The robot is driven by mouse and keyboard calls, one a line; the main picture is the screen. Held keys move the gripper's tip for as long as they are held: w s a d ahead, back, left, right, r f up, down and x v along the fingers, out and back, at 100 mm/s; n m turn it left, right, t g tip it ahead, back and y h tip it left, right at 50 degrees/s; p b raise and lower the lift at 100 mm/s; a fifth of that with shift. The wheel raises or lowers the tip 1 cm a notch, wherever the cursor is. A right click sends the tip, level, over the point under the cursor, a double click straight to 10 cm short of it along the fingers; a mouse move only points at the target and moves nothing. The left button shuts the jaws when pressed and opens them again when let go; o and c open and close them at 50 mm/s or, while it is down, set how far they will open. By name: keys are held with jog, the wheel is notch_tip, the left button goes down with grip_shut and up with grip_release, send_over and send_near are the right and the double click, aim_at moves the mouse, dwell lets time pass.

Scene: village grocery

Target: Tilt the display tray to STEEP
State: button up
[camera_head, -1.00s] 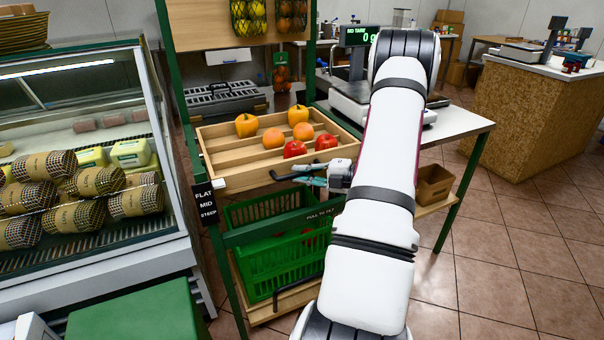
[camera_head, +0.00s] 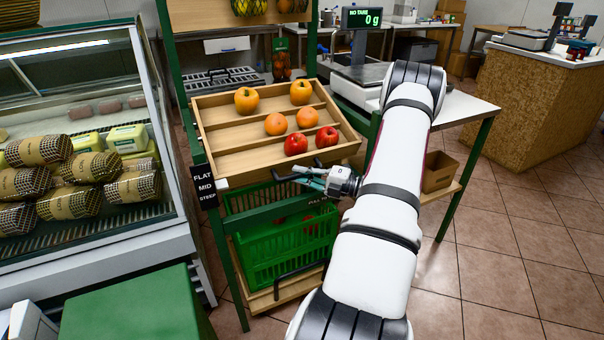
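The wooden display tray (camera_head: 262,163) sits in the green rack, tilted down toward me, with yellow, orange and red produce in its rows. A black handle (camera_head: 284,178) runs along its front edge. My gripper (camera_head: 312,177) is at the right part of this handle and appears shut on it; the fingertips are small and partly hidden. A black sign (camera_head: 204,187) reading FLAT, MID, STEEP hangs at the tray's left front corner. That corner is near the sign's upper to middle part; I cannot tell the exact setting.
A green crate (camera_head: 262,252) stands on the shelf below the tray. A glass cheese case (camera_head: 85,230) is close on the left. A scale (camera_head: 362,75) and counter stand behind my arm. Open tiled floor (camera_head: 500,270) lies to the right.

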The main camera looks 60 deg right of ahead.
jog(key=o, duration=0.4)
jog(key=shift+f, duration=0.25)
jog(key=shift+r, duration=0.1)
jog(key=shift+s+d, duration=0.15)
jog(key=shift+s, duration=0.2)
jog(key=v, duration=1.1)
jog(key=shift+s, duration=0.1)
